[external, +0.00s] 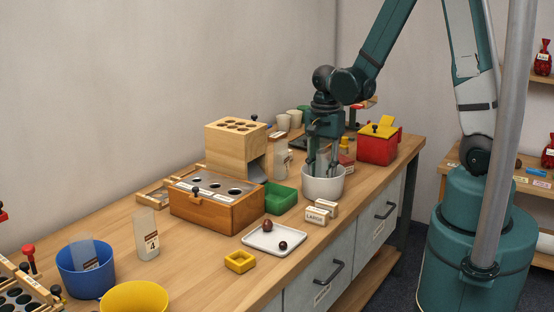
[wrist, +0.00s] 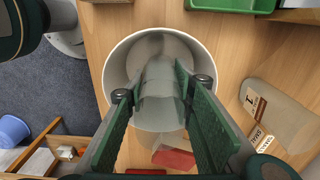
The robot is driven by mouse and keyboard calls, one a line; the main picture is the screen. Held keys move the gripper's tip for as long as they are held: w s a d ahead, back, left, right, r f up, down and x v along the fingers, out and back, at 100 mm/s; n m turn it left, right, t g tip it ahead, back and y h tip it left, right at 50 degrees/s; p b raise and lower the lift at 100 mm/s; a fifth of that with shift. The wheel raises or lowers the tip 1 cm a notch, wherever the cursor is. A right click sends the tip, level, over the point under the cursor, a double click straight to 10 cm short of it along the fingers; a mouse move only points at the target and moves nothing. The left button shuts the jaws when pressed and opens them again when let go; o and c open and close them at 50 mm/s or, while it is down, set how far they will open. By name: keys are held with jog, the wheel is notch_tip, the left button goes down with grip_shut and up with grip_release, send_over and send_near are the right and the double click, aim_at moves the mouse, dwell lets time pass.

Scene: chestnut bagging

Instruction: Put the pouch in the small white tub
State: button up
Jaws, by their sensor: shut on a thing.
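The small white tub (external: 323,188) stands on the workbench near its front edge, to the right of the green tray. It also shows in the wrist view (wrist: 117,58), with its round opening below my gripper. My gripper (external: 323,168) points down over the tub, its fingertips at about rim height. It is shut on a clear, greyish pouch (wrist: 158,88), which shows between the two fingers in the wrist view. The pouch lies within the tub's outline there. I cannot tell whether it touches the bottom. Its lower part is hidden by the tub wall in the external view.
A labelled pouch (wrist: 285,115) is beside the tub. A green tray (external: 281,198), a wooden box with holes (external: 215,210), a white label block (external: 318,213) and a white plate (external: 258,244) with chestnuts are close by. A red box (external: 377,150) stands farther right.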

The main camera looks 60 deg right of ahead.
aim_at(323, 152)
dwell(0.3)
jog(key=o, duration=0.9)
jog(key=shift+f, duration=0.1)
dwell(0.7)
jog(key=shift+n+t, duration=0.4)
jog(key=shift+n, duration=0.3)
jog(key=shift+s+a+r+p, duration=0.1)
jog(key=shift+a+r+p, duration=0.15)
jog(key=shift+r, duration=0.85)
jog(key=shift+a+r+p, duration=0.1)
jog(key=shift+a+r, duration=0.15)
jog(key=shift+r, duration=0.8)
jog(key=shift+a+r+n, duration=0.25)
jog(key=shift+r+n, duration=0.15)
jog(key=shift+r, duration=0.3)
jog(key=shift+s+a+r+n+t+b, duration=0.15)
jog(key=shift+s+a+r+n+t, duration=1.15)
jog(key=shift+r+n, duration=1.8)
jog(key=shift+s+a+r+n+t+b, duration=0.15)
jog(key=shift+s+a+r+n+t, duration=0.7)
jog(key=shift+s+a+r+n, duration=2.1)
jog(key=shift+s+a+r+n+t+b, duration=0.2)
jog(key=shift+a+r+n+t, duration=0.8)
jog(key=shift+r, duration=3.4)
